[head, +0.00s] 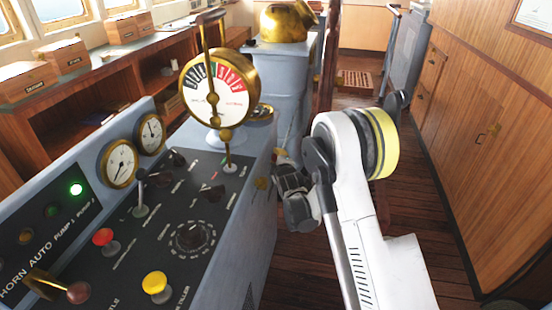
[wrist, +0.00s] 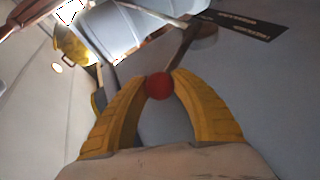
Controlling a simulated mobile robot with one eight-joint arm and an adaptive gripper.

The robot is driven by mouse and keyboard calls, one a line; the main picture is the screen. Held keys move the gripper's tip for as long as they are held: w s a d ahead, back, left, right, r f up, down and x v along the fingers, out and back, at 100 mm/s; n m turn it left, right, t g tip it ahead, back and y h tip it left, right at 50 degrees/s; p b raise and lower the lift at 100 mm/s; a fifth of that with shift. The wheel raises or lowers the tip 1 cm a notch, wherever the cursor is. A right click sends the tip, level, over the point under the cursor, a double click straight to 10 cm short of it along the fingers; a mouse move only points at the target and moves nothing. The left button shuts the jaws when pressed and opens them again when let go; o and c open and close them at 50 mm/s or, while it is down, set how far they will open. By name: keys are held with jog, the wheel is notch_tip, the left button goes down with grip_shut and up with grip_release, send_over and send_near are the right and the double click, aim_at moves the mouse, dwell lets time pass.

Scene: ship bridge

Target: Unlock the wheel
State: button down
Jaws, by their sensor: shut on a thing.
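In the wrist view, my gripper (wrist: 159,80) has its two yellow fingers shut on a small red ball knob (wrist: 159,87). The knob sits at the end of a thin lever (wrist: 180,48) that runs up to a round grey mount on a grey surface. A dark label plate (wrist: 240,25) is beside the mount, its lettering too blurred to read. In the head view, my arm reaches to the right side of the grey console, and the fingers and knob cannot be made out there. I cannot clearly identify a steering wheel in either view.
The grey console (head: 262,225) carries switches, gauges and a brass telegraph (head: 217,92). A grey pedestal (head: 285,75) with a brass top (head: 283,22) stands behind. Wooden cabinets (head: 475,110) line the right wall. Open wooden floor (head: 300,262) lies between.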

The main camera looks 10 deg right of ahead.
jog(key=shift+s+f, duration=0.1)
jog(key=c, duration=1)
grip_release()
jog(key=shift+s, duration=0.1)
jog(key=v, duration=1.2)
